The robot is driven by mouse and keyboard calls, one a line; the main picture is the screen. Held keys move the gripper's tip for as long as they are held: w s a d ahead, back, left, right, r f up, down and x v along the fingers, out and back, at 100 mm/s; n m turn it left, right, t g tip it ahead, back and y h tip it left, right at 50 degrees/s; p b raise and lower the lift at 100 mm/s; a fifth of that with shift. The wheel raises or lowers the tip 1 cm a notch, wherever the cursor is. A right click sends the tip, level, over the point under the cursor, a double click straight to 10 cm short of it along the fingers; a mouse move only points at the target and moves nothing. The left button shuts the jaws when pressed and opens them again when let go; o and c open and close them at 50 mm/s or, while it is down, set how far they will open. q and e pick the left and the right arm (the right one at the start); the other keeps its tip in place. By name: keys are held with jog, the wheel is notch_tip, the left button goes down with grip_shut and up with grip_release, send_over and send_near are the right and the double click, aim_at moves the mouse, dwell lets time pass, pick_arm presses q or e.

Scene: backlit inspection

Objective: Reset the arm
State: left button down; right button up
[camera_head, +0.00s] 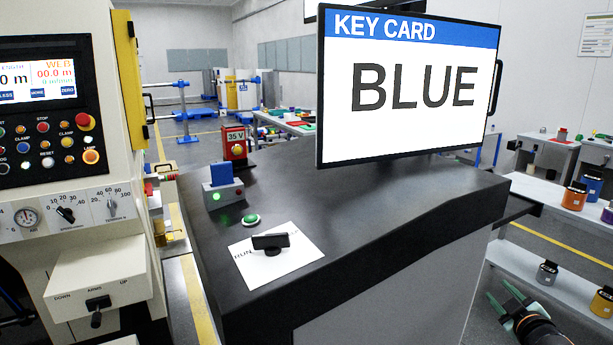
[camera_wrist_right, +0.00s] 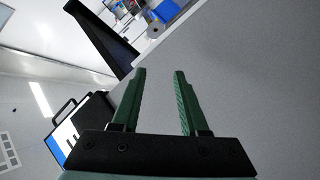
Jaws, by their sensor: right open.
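My right gripper (camera_head: 501,293) is low at the right edge of the head view, with green fingers apart and nothing between them. It is to the right of the dark console and apart from it. In the right wrist view my right gripper (camera_wrist_right: 160,72) also shows two green fingers spread with an empty gap, over a plain grey surface. My left gripper is not in view.
A dark console (camera_head: 400,215) bears a screen (camera_head: 408,85) reading KEY CARD BLUE, a blue block in a grey holder (camera_head: 223,195) and a black-handled piece (camera_head: 270,243) on white paper. A control machine (camera_head: 75,215) stands left. Shelves (camera_head: 560,265) with canisters stand right.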

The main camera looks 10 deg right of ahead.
jog(key=s+a+f+m+g+y, duration=0.1)
jog(key=s+a+f+g+y, duration=0.15)
jog(key=s+a+f, duration=0.8)
jog(key=s+a+f+g+y, duration=0.25)
jog(key=s+a+f, duration=0.45)
jog(key=a+f, duration=0.6)
jog(key=s+a+f+m+y, duration=0.1)
jog(key=s+a+m+y, duration=0.15)
jog(key=s+a, duration=1)
notch_tip(320, 180, up, 6)
jog(key=w+p, duration=0.1)
jog(key=p, duration=0.5)
jog(key=shift+w+d, duration=0.25)
jog(key=shift+d, duration=0.15)
jog(key=shift+f+h, duration=0.1)
jog(key=shift+h, duration=0.15)
